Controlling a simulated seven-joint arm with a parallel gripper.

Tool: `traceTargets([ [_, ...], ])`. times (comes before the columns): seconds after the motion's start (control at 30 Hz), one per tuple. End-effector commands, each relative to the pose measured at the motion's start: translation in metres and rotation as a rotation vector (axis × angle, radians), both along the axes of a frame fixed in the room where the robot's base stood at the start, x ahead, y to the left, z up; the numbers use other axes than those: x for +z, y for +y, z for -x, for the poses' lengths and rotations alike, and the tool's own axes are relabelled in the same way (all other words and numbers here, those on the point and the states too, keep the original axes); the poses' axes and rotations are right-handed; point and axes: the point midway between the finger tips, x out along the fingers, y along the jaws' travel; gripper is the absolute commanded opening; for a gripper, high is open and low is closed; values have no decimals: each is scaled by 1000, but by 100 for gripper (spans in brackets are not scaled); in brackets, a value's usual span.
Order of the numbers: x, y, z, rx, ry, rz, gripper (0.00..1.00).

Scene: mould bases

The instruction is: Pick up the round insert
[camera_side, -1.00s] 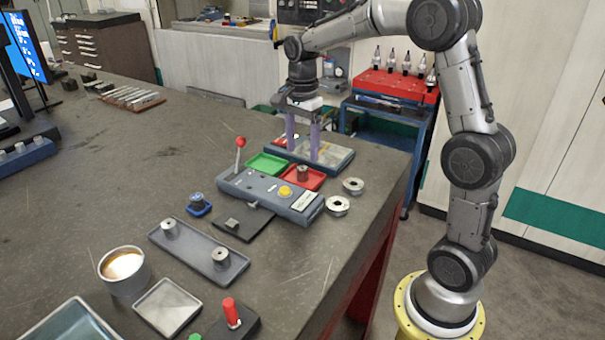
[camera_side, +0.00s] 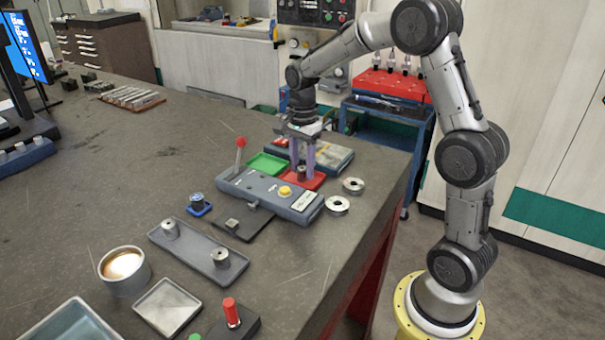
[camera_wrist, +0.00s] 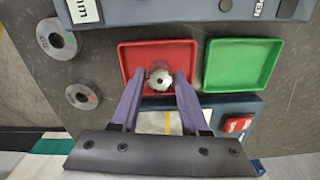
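A small round metal insert (camera_wrist: 159,79) with a hole in its middle stands in the red tray (camera_wrist: 128,58). In the side view the insert (camera_side: 302,172) shows dark, low between my fingers, in the red tray (camera_side: 318,181). My gripper (camera_wrist: 160,78) points down over the tray, with one purple finger on each side of the insert. A small gap shows between each fingertip and the insert in the wrist view, so my gripper is open. In the side view my gripper (camera_side: 303,172) has its fingertips low at the tray; their exact height is hard to tell.
A green tray (camera_side: 267,164) lies beside the red one. A grey control box (camera_side: 270,195) with a red-knobbed lever stands in front. Two metal rings (camera_side: 353,186) (camera_side: 337,206) lie to the right. A grey tray (camera_side: 192,250) holds two metal cylinders. Open table lies to the left.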

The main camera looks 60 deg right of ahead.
Motion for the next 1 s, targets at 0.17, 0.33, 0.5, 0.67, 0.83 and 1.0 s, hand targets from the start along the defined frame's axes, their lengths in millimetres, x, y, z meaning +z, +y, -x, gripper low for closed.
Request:
traceTargets([
  [0.17,0,0,0,0,0,0,11],
  [0.33,0,0,0,0,-1,0,0],
  [0.5,1,0,0,0,-2,0,0],
  [0.67,2,0,0,0,-2,0,0],
  [0.83,12,0,-1,0,-3,0,0],
  [1.0,37,0,1,0,-6,2,0],
])
